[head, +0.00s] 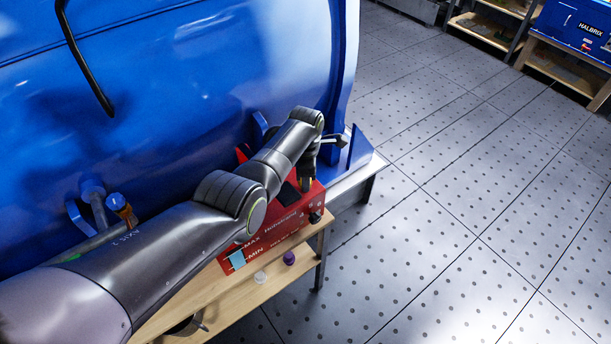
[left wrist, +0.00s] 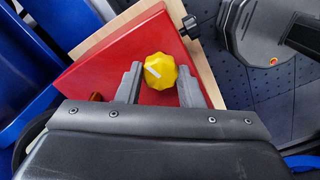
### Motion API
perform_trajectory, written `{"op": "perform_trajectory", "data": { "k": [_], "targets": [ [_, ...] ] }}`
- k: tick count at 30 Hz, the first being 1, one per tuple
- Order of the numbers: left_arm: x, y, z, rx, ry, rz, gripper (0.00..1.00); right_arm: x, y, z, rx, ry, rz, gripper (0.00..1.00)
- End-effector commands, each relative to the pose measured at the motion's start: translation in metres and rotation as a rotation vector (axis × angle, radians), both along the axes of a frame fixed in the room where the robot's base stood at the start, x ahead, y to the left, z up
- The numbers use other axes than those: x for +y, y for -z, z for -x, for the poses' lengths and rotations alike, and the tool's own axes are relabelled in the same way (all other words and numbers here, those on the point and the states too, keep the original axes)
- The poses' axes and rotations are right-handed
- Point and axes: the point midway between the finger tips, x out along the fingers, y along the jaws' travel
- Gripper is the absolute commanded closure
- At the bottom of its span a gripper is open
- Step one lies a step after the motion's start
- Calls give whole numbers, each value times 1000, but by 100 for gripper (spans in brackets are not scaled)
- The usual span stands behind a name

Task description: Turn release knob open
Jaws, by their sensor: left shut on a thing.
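The yellow release knob (left wrist: 160,71) is a faceted knob with a white mark, on the face of a red box (left wrist: 95,72). My left gripper (left wrist: 159,82) is shut on the knob, one dark finger on each side of it. My arm hides much of the box's top. My right gripper is in neither view.
A black side knob (left wrist: 189,27) sticks out from the box's edge. The box stands on a wooden bench (head: 165,320) against a large blue body (head: 170,90). A purple cap (head: 289,258) and a whitish cap (head: 260,277) lie in front. The floor at right is clear.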

Motion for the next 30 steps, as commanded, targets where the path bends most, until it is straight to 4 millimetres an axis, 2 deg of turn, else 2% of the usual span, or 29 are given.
{"op": "perform_trajectory", "data": {
  "k": [12,29,30],
  "targets": [
    [0,-2,-2,-6,-204,0,89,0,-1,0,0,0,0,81],
    [0,-2,-2,-6,-236,-1,89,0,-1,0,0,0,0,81],
    [0,-2,-2,-6,-236,-1,65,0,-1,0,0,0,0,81]
  ]
}}
